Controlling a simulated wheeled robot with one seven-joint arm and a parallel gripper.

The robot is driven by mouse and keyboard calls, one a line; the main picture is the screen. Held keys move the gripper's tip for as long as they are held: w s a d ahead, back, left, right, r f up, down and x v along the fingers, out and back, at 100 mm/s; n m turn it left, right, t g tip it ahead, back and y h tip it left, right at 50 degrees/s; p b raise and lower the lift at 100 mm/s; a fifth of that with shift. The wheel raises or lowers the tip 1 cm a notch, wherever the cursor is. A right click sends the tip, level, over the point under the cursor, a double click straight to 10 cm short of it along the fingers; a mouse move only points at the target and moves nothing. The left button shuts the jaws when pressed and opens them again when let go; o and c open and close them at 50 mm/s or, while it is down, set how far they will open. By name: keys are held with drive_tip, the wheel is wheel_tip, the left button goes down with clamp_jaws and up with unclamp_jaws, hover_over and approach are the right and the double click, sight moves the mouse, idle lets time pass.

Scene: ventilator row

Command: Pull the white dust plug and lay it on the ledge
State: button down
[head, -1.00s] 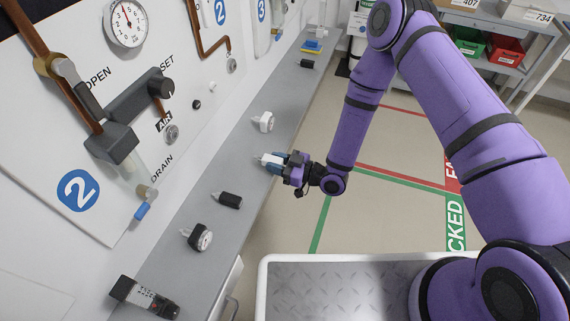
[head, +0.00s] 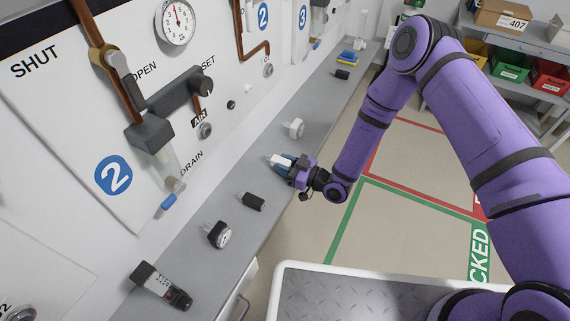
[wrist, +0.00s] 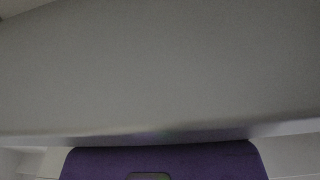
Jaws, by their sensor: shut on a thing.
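My gripper (head: 284,162), with blue fingertips, is over the grey ledge (head: 224,182) in the head view. It is shut on a small white piece, which looks like the white dust plug (head: 272,159); its tip sticks out to the left of the fingers. The rest of the plug is hidden by the fingers. I cannot tell whether it touches the ledge. In the wrist view a plain grey surface (wrist: 160,70) fills most of the picture, above the purple gripper body; fingertips and plug do not show there.
The wall panel (head: 130,100) with valve and pipes rises at left.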

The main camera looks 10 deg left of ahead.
drive_tip(key=shift+s+d+f, duration=0.15)
drive_tip(key=shift+f, duration=0.45)
drive_tip(key=c, duration=0.7)
unclamp_jaws()
drive_tip(key=shift+c, duration=0.2)
drive_tip(key=shift+d, duration=0.1)
drive_tip(key=v, duration=1)
drive_tip(key=shift+r, duration=0.55)
drive_tip(key=shift+d, duration=0.15)
